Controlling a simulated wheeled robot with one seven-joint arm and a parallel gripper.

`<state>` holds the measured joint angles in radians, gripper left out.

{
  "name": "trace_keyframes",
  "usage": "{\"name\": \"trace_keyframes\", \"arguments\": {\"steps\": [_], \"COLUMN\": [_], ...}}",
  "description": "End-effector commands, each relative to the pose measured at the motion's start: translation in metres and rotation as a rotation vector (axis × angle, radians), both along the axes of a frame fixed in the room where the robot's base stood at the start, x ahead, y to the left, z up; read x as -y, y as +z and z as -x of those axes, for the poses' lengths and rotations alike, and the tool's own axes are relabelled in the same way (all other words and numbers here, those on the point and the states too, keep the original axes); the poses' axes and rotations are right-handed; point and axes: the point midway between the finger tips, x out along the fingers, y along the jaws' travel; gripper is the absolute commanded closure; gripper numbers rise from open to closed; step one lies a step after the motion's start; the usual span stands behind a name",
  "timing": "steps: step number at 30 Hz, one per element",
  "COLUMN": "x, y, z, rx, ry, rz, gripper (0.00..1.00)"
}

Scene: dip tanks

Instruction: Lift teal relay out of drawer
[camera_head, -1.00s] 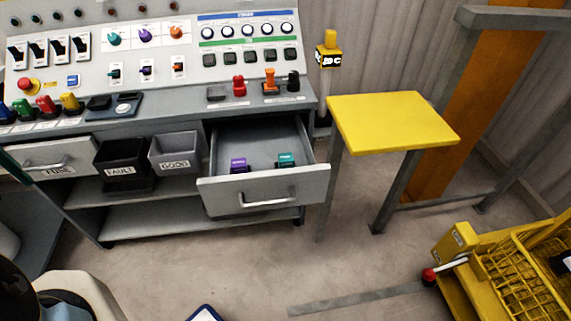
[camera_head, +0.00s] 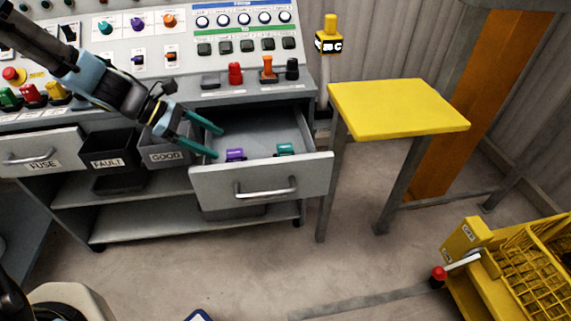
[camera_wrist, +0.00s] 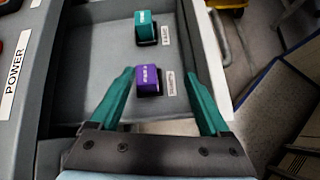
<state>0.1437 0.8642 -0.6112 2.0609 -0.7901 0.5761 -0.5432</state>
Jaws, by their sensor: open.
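The teal relay (camera_head: 285,149) stands in the right part of the open drawer (camera_head: 262,184), near its front wall. It also shows in the wrist view (camera_wrist: 146,27), at the top, beyond my fingertips. A purple relay (camera_head: 235,155) stands to its left in the same drawer; in the wrist view this purple relay (camera_wrist: 147,79) lies between and just ahead of my fingers. My gripper (camera_head: 219,142) is open and empty at the drawer's left side, with its teal fingers spread. In the wrist view my gripper (camera_wrist: 164,76) points along the drawer toward both relays, touching neither as far as I can tell.
The grey GOOD bin (camera_head: 165,155) and black FAULT bin (camera_head: 108,163) sit left of the drawer. The console with knobs and switches (camera_head: 200,60) rises behind. A yellow table (camera_head: 398,107) stands to the right, and a yellow cart (camera_head: 510,265) is at lower right.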

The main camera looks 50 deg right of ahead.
Motion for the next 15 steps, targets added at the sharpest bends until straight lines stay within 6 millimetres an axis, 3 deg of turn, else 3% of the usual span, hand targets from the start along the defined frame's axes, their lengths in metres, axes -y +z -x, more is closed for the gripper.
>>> {"name": "trace_keyframes", "arguments": {"steps": [1,6,15], "x": [0.018,0.058,0.089], "y": [-0.017,-0.023,-0.036], "z": [0.006,0.016,0.039], "rx": [-0.066,-0.224,-0.265], "ry": [0.032,0.114,0.131], "rz": [0.02,0.057,0.064], "gripper": [0.2,0.2,0.2]}}
